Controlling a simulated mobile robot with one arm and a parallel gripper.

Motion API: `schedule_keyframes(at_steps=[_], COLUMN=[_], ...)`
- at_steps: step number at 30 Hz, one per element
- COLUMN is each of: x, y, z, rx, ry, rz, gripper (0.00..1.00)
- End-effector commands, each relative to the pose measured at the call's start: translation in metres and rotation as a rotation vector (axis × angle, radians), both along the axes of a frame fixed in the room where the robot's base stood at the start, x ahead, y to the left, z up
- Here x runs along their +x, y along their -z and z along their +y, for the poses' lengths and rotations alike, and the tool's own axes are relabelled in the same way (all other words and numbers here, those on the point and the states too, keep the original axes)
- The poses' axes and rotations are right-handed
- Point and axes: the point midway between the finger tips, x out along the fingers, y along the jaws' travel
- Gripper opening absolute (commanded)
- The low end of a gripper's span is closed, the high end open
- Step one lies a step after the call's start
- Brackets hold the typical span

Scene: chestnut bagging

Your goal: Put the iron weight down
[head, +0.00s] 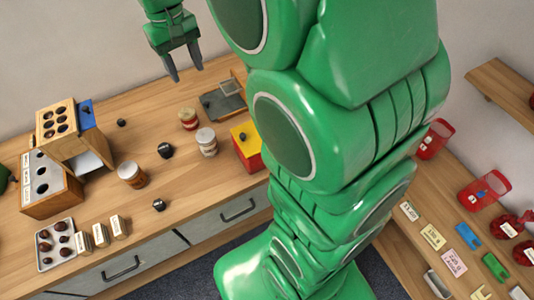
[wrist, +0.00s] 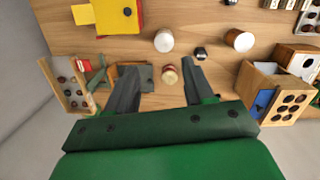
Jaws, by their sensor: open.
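My gripper (head: 187,72) is open and empty, raised above the back of the wooden counter in the head view. In the wrist view its fingers (wrist: 162,65) stand wide apart, with a small red-and-cream jar (wrist: 169,76) on the counter below between them. Dark iron-looking weights stand on the counter: a small one (head: 121,122) at the back, a larger one (head: 165,150) in the middle, and one (head: 159,204) near the front. A dark weight also shows right of the fingers in the wrist view (wrist: 201,53). I cannot tell which one the task means.
Jars (head: 131,174) (head: 206,142) stand among the weights. A wooden box with round holes (head: 57,122) is at left, and a tray of chestnuts (head: 46,249) at front left. A yellow-and-red box (head: 247,147) and a grey-plated wooden device (head: 222,102) are right. Bare counter lies between.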

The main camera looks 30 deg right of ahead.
Motion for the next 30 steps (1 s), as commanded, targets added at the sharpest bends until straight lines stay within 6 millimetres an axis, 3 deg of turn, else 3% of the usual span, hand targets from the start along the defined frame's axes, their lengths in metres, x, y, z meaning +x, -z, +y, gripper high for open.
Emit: schedule_keyframes(at_steps=[14, 24, 30], x=[-0.125, -0.213, -0.256], y=[-0.004, 0.010, 0.020], z=[-0.033, -0.046, -0.052], rx=[0.008, 0.013, 0.010], ry=[0.077, 0.124, 0.150], rz=[0.024, 0.039, 0.042], gripper=[0.52, 0.52, 0.52])
